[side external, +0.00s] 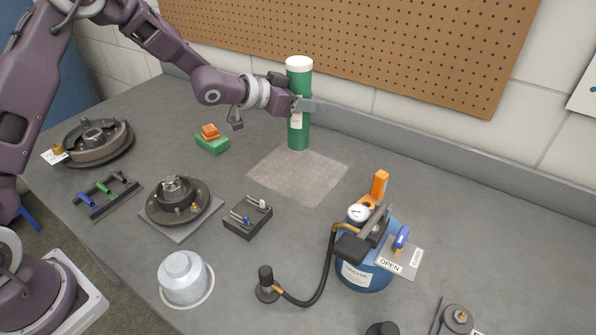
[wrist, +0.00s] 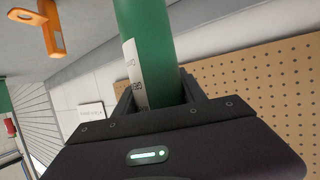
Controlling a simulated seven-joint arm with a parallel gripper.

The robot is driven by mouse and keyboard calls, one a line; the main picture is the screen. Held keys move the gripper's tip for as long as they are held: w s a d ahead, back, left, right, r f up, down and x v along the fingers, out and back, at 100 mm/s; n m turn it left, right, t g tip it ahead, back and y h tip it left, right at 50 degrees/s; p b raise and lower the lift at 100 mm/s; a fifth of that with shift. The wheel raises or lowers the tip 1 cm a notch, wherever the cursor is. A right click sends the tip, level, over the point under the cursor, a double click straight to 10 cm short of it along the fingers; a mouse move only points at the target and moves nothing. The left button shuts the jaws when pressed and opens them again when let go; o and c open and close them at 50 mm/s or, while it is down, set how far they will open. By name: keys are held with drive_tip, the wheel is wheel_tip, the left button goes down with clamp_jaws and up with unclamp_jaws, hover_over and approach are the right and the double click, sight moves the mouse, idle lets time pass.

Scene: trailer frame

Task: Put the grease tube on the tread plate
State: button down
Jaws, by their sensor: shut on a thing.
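The grease tube (side external: 299,132) is a tall green cylinder with a white cap and a white label. It is upright over the back part of the tread plate (side external: 295,182), a flat pinkish-grey textured sheet on the bench. My gripper (side external: 299,105) is shut around the tube's upper middle, reaching in from the left. I cannot tell whether the tube's bottom touches the plate or is just above it. In the wrist view, the green tube (wrist: 149,45) sits between the two dark fingers of my gripper (wrist: 160,92); its label is partly hidden by them.
A green and orange block (side external: 212,141) is left of the plate. A dark box with small levers (side external: 247,217) stands in front of it. A blue tank with a gauge (side external: 362,275) and an orange bracket (side external: 380,185) are to the right. A pegboard wall (side external: 400,45) rises behind.

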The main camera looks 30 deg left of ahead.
wheel_tip(320, 180, down, 10)
drive_tip(key=w+a, duration=0.1)
drive_tip(key=shift+w+r+n, duration=0.2)
drive_tip(key=shift+n, duration=0.1)
drive_tip(key=c, duration=0.7)
unclamp_jaws()
drive_tip(key=shift+f, duration=0.15)
drive_tip(key=shift+o, duration=0.2)
